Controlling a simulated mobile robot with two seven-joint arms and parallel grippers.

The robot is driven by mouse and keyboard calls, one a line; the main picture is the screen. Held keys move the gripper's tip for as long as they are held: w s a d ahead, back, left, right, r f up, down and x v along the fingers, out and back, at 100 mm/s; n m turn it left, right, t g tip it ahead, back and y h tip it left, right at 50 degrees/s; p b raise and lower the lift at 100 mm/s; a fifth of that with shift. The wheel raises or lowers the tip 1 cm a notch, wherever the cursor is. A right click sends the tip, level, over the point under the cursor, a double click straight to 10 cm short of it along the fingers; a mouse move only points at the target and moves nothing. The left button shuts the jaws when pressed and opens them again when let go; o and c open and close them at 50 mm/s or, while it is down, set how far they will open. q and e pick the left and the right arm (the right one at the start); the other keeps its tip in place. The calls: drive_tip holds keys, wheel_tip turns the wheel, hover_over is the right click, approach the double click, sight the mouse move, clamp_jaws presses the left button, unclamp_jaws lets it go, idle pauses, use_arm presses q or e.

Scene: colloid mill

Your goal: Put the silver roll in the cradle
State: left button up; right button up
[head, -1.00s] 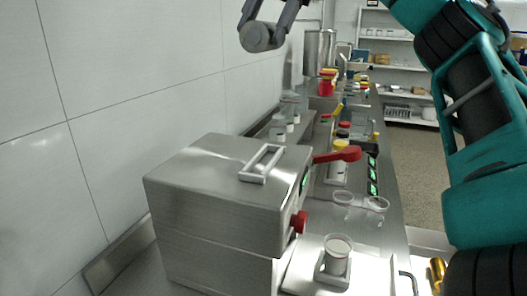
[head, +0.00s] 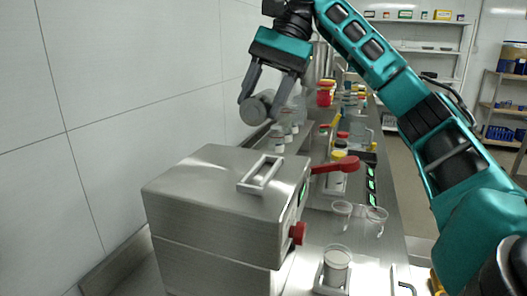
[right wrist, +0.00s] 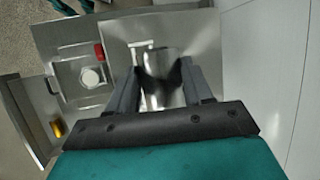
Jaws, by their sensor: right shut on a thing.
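The silver roll (head: 253,110) is a short grey cylinder held between the fingertips of my right gripper (head: 260,103), which is shut on it. It hangs in the air above and behind the steel mill housing (head: 215,205), near the wall. A pale rectangular open frame (head: 261,174) on top of the housing may be the cradle; I cannot tell for sure. My left gripper is not in view.
A red lever (head: 335,165) and red knob (head: 298,232) stick out from the housing. A beaker (head: 336,267) stands in a holder in front, with clear cups (head: 376,221) nearby. Several jars line the bench behind. The tiled wall (head: 130,80) bounds the left.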

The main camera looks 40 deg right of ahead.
sight(263, 122)
wheel_tip(263, 122, down, 4)
drive_tip(key=shift+f, duration=0.25)
drive_tip(key=shift+f+b, duration=0.65)
drive_tip(key=shift+f, duration=0.75)
wheel_tip(263, 122, down, 3)
drive_tip(key=shift+d+b, duration=0.1)
drive_tip(key=shift+b, duration=0.35)
drive_tip(key=shift+r, duration=0.1)
drive_tip(key=o, duration=1.1)
drive_tip(key=shift+o, duration=0.2)
